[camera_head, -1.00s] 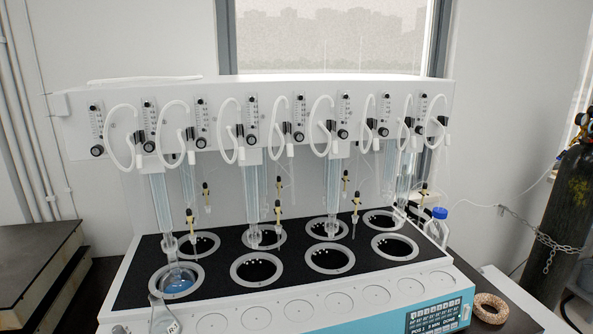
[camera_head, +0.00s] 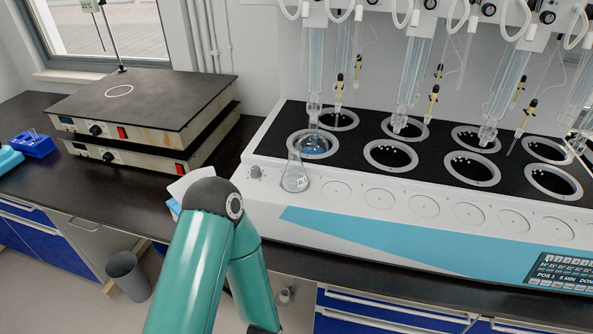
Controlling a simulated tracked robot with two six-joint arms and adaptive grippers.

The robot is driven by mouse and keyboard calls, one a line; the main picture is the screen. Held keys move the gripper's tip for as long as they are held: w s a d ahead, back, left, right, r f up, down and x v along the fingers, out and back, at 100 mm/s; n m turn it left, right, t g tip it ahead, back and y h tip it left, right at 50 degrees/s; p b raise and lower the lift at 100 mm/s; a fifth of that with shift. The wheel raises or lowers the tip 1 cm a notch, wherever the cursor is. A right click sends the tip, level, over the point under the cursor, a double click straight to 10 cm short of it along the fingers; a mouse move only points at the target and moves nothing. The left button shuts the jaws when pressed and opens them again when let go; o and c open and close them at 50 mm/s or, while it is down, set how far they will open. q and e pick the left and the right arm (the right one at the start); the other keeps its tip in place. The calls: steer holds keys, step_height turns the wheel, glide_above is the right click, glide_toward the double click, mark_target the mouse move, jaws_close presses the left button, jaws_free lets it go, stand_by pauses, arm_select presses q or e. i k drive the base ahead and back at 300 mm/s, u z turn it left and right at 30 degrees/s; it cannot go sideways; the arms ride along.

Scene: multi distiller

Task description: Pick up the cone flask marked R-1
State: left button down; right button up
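The cone flask (camera_head: 295,177) is clear glass with a small white label; the lettering is too small to read surely. It stands upright on the front left ledge of the distiller (camera_head: 440,243), in front of the front left heating well, which holds a flask with blue liquid (camera_head: 315,146). A teal arm of mine rises from the bottom of the view, its elbow a little left of and below the cone flask. Neither gripper shows in the view.
Two stacked hot plates (camera_head: 150,105) stand on the dark bench to the left. A blue rack (camera_head: 33,144) sits at the far left. A grey bin (camera_head: 128,275) stands on the floor. The bench between the hot plates and the distiller is narrow.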

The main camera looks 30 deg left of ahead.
mark_target(295, 179)
steer(key=z, duration=0.5)
steer(key=i, duration=0.2)
steer(key=u, duration=3.05)
steer(key=k, duration=1.25)
steer(key=z, duration=0.1)
steer(key=i, duration=0.85)
steer(key=z, duration=0.35)
